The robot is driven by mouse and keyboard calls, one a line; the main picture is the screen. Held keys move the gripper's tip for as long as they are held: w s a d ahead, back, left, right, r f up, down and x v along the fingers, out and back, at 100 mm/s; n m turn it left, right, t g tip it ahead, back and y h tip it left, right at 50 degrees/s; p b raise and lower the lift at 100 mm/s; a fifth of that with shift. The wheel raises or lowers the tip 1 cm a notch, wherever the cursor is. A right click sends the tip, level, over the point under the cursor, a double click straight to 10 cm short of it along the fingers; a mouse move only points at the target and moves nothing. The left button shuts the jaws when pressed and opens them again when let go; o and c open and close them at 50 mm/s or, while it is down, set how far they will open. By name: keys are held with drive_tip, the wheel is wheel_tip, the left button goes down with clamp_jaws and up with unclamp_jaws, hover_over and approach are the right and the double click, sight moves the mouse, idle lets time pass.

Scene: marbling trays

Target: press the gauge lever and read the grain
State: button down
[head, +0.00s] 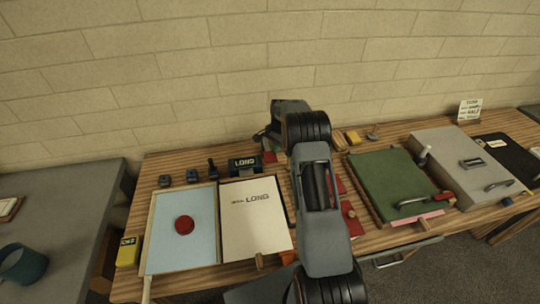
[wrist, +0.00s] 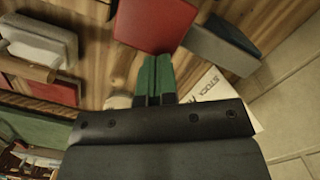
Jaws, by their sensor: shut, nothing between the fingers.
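A small dark display (head: 245,163) reads "LONG" behind the trays. A white sheet (head: 256,215), also marked "LONG", lies in the tray right of the pale blue one. A small dark device with an upright black handle (head: 212,166) stands left of the display; I cannot tell for sure whether it is the gauge lever. My gripper's green fingers (wrist: 156,76) are together and empty in the wrist view, pointing at a red block (wrist: 155,22). I cannot tell whether they touch it. In the head view my arm hides the fingertips.
A green board (head: 395,172) and a grey box (head: 445,150) stand on the right. In the wrist view, a dark grey box (wrist: 222,45) and a white card (wrist: 212,86) lie close to my fingers.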

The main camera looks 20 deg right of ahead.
wheel_tip(320, 180, up, 14)
drive_tip(key=d+p, duration=0.1)
drive_tip(key=p, duration=0.1)
drive_tip(key=shift+w+d, duration=0.15)
drive_tip(key=shift+w, duration=0.1)
idle(0.4)
drive_tip(key=shift+f, duration=0.1)
idle(0.8)
